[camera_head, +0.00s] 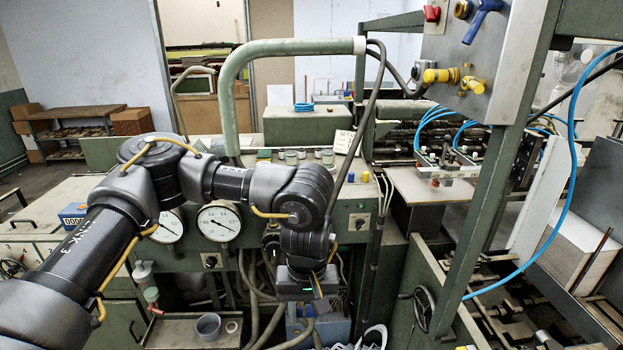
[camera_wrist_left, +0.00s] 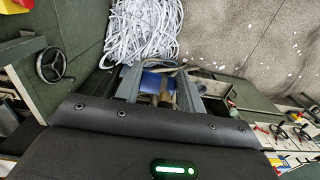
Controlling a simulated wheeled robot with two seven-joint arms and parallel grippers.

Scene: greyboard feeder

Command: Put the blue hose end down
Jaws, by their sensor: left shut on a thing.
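My left gripper (camera_head: 310,296) points down in front of the green machine, low in the middle of the head view. The rest of the held end is hidden or too small to make out. A blue patch shows behind the fingers. A thin blue hose (camera_head: 573,150) hangs in a long curve at the right of the head view. I see no link between it and my gripper. My right gripper is out of view.
Pressure gauges (camera_head: 219,222) and the machine's front stand beside my left arm. A blue container (camera_head: 335,328) is below the gripper. A tray (camera_head: 177,334) with cups is to its left. White paper strips (camera_wrist_left: 143,30) lie on the floor. A handwheel (camera_head: 423,308) is to the right.

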